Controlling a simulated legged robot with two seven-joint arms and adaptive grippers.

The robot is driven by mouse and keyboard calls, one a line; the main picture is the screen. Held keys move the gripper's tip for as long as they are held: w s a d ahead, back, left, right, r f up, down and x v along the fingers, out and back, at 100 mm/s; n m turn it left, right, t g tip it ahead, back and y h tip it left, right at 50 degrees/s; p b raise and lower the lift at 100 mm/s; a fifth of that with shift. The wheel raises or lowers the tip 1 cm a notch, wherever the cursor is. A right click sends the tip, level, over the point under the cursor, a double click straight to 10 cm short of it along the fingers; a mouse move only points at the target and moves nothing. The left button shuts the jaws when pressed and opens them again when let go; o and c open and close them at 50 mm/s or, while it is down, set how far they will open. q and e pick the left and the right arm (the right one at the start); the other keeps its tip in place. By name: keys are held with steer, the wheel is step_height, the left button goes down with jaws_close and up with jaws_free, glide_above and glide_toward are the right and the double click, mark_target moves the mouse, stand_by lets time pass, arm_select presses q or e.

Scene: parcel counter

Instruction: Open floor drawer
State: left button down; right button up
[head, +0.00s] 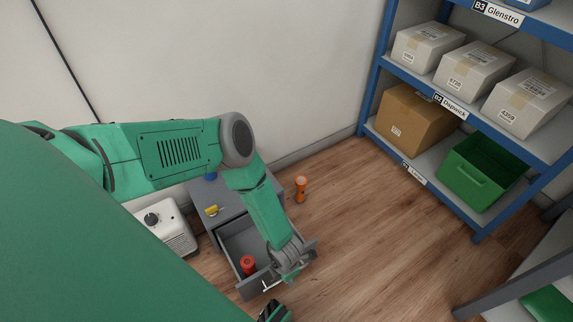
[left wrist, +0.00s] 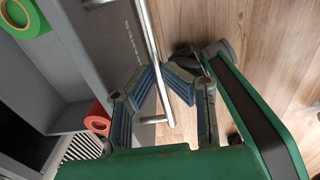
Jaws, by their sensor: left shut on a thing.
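A grey floor drawer unit (head: 203,190) stands against the wall. Its drawer (head: 252,284) is pulled out, with the inside showing. A red roll-like item (head: 248,264) is in the drawer; it also shows in the left wrist view (left wrist: 97,123), along with a green ring-shaped roll (left wrist: 22,17). My left gripper (head: 289,272) is at the drawer's front. In the left wrist view its fingers (left wrist: 163,88) are closed around the metal bar handle (left wrist: 149,35). My forearm hides part of the drawer in the head view.
A white box-shaped device with a dial (head: 170,226) stands left of the unit. An orange flashlight-like item (head: 300,189) stands on the floor to its right. A blue shelf rack (head: 373,75) with boxes and a green crate (head: 470,178) is at right. Wood floor (head: 375,230) between is clear.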

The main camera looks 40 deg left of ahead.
arm_select(q)
steer(key=shift+s+a+f, duration=0.2)
steer(key=shift+s+f, duration=0.05)
steer(key=shift+s, duration=0.35)
steer(key=c, duration=1.9)
jaws_free()
steer(key=shift+w+r, duration=0.25)
step_height(320, 180, up, 11)
steer(key=shift+r, duration=0.2)
steer(key=s+a+r+m+p, duration=0.2)
steer(key=s+r+m+p, duration=0.1)
steer(key=r+m, duration=0.6)
steer(key=s+a+r+m+p, duration=0.3)
steer(key=r+m, duration=0.6)
steer(key=m, duration=0.3)
steer(key=s+a+r+m+p, duration=0.2)
steer(key=s+r+m+p, duration=0.2)
steer(key=r+m, duration=0.5)
steer(key=shift+s+a+m+t+p, duration=0.25)
steer(key=shift+m+p, duration=0.25)
steer(key=shift+m, duration=0.5)
